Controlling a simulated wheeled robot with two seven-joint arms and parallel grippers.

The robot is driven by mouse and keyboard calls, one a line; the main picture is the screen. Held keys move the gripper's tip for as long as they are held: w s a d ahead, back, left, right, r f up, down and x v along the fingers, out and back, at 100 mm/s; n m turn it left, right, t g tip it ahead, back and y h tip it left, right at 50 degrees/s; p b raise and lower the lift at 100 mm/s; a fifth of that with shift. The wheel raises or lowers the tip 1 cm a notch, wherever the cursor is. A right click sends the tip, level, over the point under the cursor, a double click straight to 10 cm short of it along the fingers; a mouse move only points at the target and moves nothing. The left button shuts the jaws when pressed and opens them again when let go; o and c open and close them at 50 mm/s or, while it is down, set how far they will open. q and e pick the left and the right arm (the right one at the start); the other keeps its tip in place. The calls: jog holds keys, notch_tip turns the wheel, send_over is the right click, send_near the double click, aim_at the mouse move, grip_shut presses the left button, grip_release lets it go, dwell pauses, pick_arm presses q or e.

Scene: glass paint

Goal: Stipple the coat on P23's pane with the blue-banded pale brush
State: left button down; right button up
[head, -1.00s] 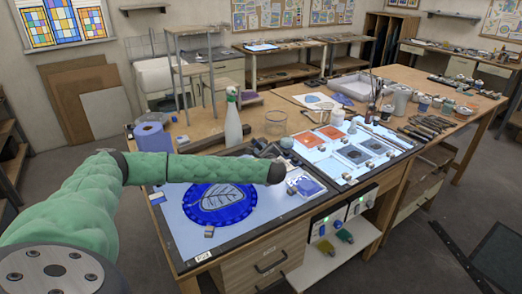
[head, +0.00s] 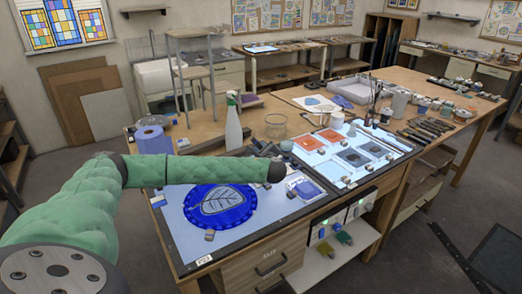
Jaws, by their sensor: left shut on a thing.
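P23's pane (head: 219,207) is a round blue-coated disc with a pale leaf outline. It lies on the light panel (head: 180,221) nearest me, above the P23 label (head: 204,260). My left arm reaches across behind the pane, its wrist at the pane's far right. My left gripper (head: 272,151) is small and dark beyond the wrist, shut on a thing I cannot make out. The blue-banded pale brush cannot be picked out; the arm may hide it. My right gripper is not in view.
A white tray with blue paint (head: 306,189) sits right of the pane. A spray bottle (head: 233,125), a blue roll (head: 152,140) and a glass jar (head: 276,126) stand behind my arm. Another lit panel (head: 337,173) holds orange and dark panes. Small blocks (head: 210,235) lie by the pane.

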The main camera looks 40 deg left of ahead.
pick_arm(q)
jog(key=shift+a, duration=0.1)
jog(key=s+a+p, duration=0.1)
jog(key=s+a, duration=0.3)
jog(key=s, duration=0.1)
jog(key=shift+s+a, duration=0.4)
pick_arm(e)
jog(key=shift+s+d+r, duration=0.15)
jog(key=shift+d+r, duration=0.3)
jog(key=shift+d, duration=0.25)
pick_arm(q)
jog(key=shift+f+b, duration=0.35)
jog(key=shift+f, duration=0.5)
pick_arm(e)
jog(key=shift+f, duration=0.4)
pick_arm(q)
jog(key=shift+f, duration=0.3)
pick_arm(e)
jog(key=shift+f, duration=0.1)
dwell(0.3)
